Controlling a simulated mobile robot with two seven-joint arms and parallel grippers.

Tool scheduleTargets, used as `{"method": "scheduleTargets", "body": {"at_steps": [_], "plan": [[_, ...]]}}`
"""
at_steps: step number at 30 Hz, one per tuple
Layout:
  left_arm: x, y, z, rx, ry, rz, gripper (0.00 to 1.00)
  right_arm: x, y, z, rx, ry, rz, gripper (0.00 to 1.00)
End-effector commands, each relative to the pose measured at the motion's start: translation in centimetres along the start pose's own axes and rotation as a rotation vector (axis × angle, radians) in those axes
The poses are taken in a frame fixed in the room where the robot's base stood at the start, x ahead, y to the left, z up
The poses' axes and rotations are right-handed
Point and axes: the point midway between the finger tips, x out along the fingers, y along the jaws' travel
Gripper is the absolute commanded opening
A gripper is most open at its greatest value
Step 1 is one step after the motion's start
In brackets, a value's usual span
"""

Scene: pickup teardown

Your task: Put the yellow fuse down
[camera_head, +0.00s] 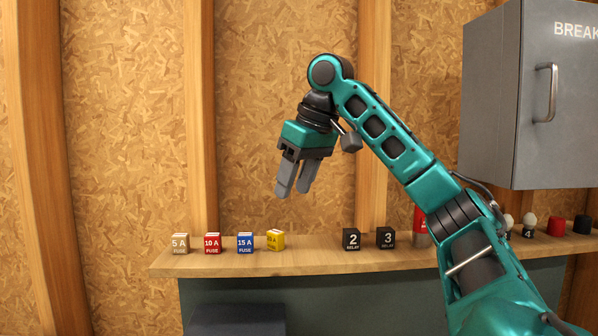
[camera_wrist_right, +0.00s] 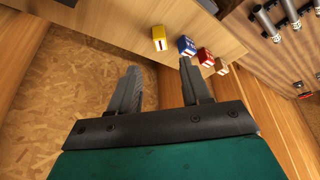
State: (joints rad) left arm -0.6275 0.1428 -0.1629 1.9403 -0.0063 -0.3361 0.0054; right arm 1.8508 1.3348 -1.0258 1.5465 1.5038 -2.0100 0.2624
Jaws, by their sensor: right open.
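The yellow fuse (camera_head: 275,240) stands on the wooden shelf (camera_head: 330,262), at the right end of a row of fuses and a little turned. It also shows in the right wrist view (camera_wrist_right: 159,38), beyond the fingertips. My right gripper (camera_head: 292,193) is open and empty, pointing down above the shelf, clear of the yellow fuse. Its two fingers (camera_wrist_right: 158,72) show in the right wrist view with nothing between them. My left gripper is in neither view.
Left of the yellow fuse stand a blue 15 A fuse (camera_head: 245,243), a red 10 A fuse (camera_head: 213,243) and a tan 5 A fuse (camera_head: 180,243). Relays 2 (camera_head: 352,239) and 3 (camera_head: 386,238) stand to the right. A grey breaker cabinet (camera_head: 505,90) hangs at upper right. Shelf between yellow fuse and relay 2 is bare.

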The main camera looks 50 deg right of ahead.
Motion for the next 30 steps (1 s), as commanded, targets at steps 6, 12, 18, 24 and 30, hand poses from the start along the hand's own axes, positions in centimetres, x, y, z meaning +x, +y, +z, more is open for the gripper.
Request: {"method": "scheduleTargets", "body": {"at_steps": [6, 12, 18, 24, 30], "plan": [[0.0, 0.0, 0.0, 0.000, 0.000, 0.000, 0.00, -1.2, 0.0, -0.1, -0.001, 0.003, 0.000, 0.48], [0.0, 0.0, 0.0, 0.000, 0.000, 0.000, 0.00, -1.8, 0.0, 0.0, 0.000, 0.002, 0.000, 0.48], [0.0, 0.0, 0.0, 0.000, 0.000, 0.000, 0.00, -1.9, 0.0, 0.0, 0.001, 0.000, 0.000, 0.48], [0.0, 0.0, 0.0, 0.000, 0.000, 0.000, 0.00, -1.9, 0.0, 0.0, 0.001, 0.000, 0.000, 0.48], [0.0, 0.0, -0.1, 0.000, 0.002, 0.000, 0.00, -1.9, 0.0, 0.0, 0.001, 0.000, 0.000, 0.48]]}}
